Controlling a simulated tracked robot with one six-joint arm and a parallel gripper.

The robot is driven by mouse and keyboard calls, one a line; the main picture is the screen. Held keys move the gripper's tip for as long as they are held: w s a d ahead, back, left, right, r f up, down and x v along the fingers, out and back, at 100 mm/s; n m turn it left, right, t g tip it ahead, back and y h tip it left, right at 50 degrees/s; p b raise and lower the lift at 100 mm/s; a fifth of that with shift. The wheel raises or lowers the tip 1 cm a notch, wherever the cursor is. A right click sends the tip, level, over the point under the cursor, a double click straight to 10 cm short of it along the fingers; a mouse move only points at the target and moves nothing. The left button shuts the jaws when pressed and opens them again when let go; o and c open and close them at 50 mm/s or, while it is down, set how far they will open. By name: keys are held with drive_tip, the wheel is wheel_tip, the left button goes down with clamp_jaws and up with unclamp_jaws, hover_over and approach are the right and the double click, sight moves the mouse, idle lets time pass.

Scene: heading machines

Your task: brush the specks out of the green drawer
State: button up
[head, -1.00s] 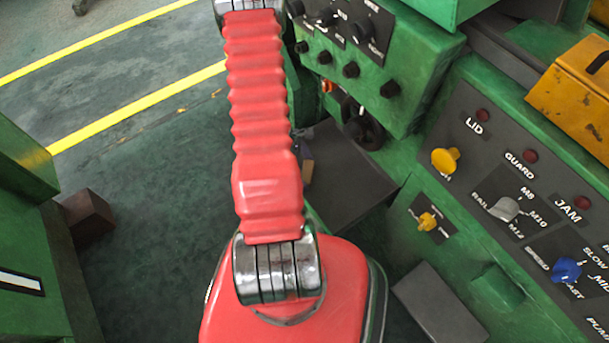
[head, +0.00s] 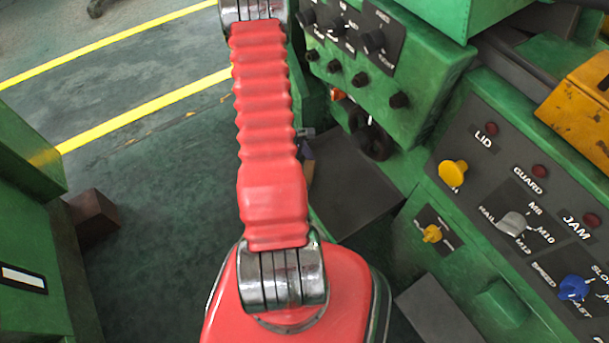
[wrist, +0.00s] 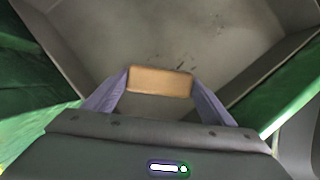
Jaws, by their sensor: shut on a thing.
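My gripper (wrist: 160,83) is shut on a tan block, the visible part of the brush (wrist: 160,80), in the wrist view. Its bristles are hidden. Beyond it lies the drawer's grey floor (wrist: 110,35), with sloping side walls. Several small dark specks (wrist: 185,61) lie on that floor, just past the brush and farther to the right. I cannot tell whether the brush touches the floor. In the head view the drawer (head: 352,180) shows as a dark grey tray beside the green machine, partly behind my red arm. The gripper is mostly hidden there.
The green machine's control panel (head: 480,235), with yellow, grey and blue knobs, stands at the right. A yellow box (head: 580,100) sits above it. A green cabinet (head: 30,210) and a brown block (head: 92,215) are at the left. Open floor (head: 150,180) lies between.

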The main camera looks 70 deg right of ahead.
drive_tip(key=shift+s+d+f, duration=0.15)
drive_tip(key=shift+s+d, duration=0.4)
drive_tip(key=shift+s+a, duration=0.55)
drive_tip(key=shift+a, duration=0.05)
drive_tip(key=shift+s+a, duration=0.55)
drive_tip(key=shift+s, duration=0.15)
drive_tip(key=shift+s, duration=0.1)
drive_tip(key=shift+s+a+f, duration=0.1)
drive_tip(key=shift+s+a, duration=1.1)
drive_tip(key=shift+s+a, duration=1.05)
drive_tip(key=shift+s, duration=0.2)
